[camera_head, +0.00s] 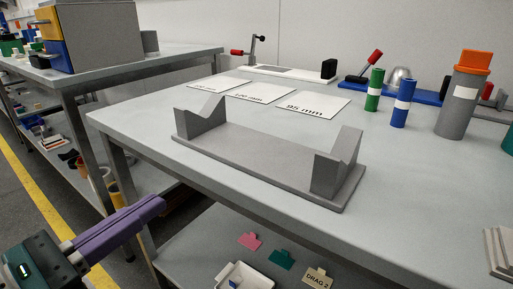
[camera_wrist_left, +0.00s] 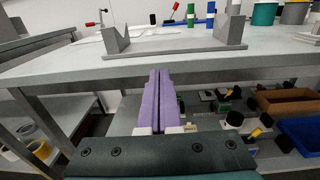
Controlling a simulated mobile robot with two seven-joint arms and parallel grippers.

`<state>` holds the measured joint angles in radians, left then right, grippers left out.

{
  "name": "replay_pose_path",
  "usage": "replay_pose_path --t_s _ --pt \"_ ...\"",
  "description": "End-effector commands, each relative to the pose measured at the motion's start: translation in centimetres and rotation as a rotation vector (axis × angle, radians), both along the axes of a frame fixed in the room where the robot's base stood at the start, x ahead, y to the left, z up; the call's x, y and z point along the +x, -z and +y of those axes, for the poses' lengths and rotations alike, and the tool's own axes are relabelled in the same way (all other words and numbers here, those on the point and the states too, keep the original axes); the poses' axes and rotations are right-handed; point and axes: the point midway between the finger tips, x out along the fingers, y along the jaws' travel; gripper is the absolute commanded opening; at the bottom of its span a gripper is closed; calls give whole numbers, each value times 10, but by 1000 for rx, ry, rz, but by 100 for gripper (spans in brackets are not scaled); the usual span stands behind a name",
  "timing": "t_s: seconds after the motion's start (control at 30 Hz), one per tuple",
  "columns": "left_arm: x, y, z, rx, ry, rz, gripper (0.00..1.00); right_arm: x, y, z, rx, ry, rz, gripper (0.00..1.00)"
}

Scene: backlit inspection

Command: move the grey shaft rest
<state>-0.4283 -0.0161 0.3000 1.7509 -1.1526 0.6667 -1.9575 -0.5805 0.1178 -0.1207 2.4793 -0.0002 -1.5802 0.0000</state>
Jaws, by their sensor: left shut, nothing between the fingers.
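The grey shaft rest (camera_head: 255,150) stands on the grey table (camera_head: 130,118), near its front edge. It is a flat base plate with a V-notched upright at each end. In the left wrist view the shaft rest (camera_wrist_left: 170,47) is beyond and above the fingers. My left gripper (camera_head: 160,203), with purple fingers, is in front of the table at the lower left of the head view, apart from the shaft rest. Its fingers (camera_wrist_left: 158,75) are shut together with nothing between them. My right gripper is in neither view.
Three white cards (camera_head: 315,103) lie behind the rest, one marked 95 mm. Green (camera_head: 374,90) and blue (camera_head: 401,102) cylinders and a grey cylinder with an orange top (camera_head: 460,105) stand at the back right. A shelf with coloured tags (camera_head: 281,258) is under the table.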

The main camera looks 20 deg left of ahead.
Motion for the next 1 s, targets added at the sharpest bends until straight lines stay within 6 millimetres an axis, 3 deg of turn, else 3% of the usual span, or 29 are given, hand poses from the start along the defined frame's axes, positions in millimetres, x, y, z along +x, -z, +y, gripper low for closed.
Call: replay_pose_path --t_s 0.3,0.5,0.7,1.0 --pt "67 -1 -22 -3 0 -3 0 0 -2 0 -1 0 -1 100" --pt "96 -1 -32 -6 -1 -1 0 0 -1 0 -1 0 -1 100" --pt "108 -1 -36 -4 -1 -1 0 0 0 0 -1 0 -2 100" --pt "109 0 -36 -4 -1 0 0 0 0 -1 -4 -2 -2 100"
